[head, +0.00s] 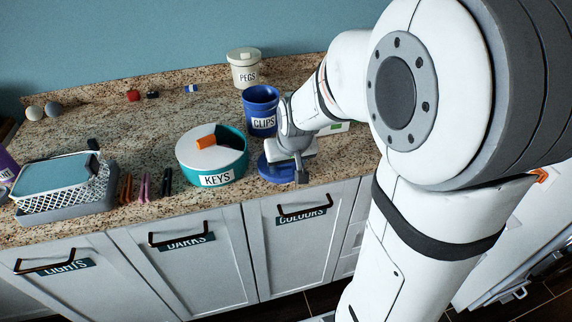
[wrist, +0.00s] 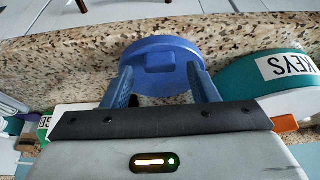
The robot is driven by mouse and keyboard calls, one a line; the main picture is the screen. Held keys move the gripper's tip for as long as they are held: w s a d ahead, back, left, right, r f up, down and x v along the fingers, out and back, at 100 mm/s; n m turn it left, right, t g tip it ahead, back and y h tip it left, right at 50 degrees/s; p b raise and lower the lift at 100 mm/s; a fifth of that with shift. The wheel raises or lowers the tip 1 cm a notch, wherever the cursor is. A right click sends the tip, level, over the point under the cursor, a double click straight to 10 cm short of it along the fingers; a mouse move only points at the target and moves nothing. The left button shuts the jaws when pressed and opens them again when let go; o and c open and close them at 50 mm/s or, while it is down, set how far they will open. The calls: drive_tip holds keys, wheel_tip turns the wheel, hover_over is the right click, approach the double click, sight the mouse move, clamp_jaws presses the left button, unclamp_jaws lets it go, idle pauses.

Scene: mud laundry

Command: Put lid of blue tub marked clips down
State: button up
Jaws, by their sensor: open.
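The blue tub marked CLIPS (head: 261,112) stands upright on the counter without a lid, its mouth open. A round blue lid (head: 270,168) lies on the counter in front of the tub, close to the front edge. In the wrist view the lid (wrist: 160,55) shows a raised block-like handle on its top. My gripper (head: 299,170) is at the lid in the head view and hides part of it. In the wrist view my gripper (wrist: 162,85) is open, with a blue finger on each side of the lid's near part. Whether the fingers touch the lid, I cannot tell.
A teal tub marked KEYS (head: 217,180), with a white lid and orange handle, stands just left of the lid. A white tub marked PEGS (head: 244,75) stands behind. A white basket (head: 65,190) and several pegs lie left. The counter's middle back is mostly clear.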

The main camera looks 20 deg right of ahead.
drive_tip(key=v, duration=1.1)
drive_tip(key=s+f+g, duration=0.2)
drive_tip(key=s+f, duration=0.2)
drive_tip(key=s, duration=0.9)
drive_tip(key=shift+s+a, duration=0.15)
drive_tip(key=shift+a, duration=0.25)
